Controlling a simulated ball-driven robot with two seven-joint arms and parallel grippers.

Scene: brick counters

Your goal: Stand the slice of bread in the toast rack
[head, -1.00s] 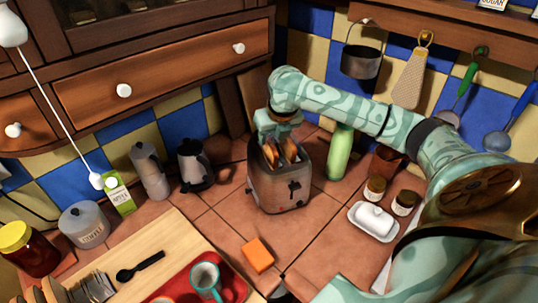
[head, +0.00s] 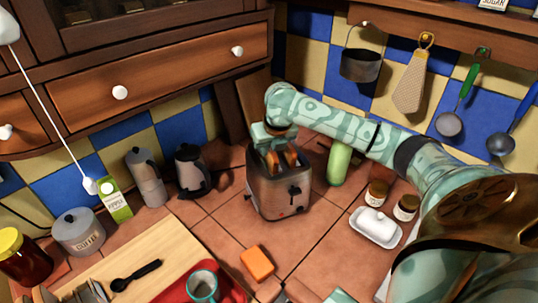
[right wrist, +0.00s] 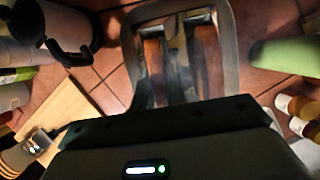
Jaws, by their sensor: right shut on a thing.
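The toaster (head: 265,193) stands on the tiled counter, with browned bread slices (head: 292,156) showing in its top slots. My right gripper (head: 273,147) reaches down over the toaster's far end and is shut on a slice of bread (head: 271,160), which is still at the slot. In the right wrist view the slots of the toaster (right wrist: 232,50) hold browned slices, and dark fingers cover part of them. A wire toast rack (head: 88,292) is cut off at the bottom left edge. My left gripper is not in view.
A wooden board (head: 178,250), a red tray (head: 233,290) with a teal mug (head: 203,285), and an orange sponge (head: 257,263) lie in front. A kettle (head: 192,172) stands left of the toaster, a green bottle (head: 339,164) and butter dish (head: 376,227) right.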

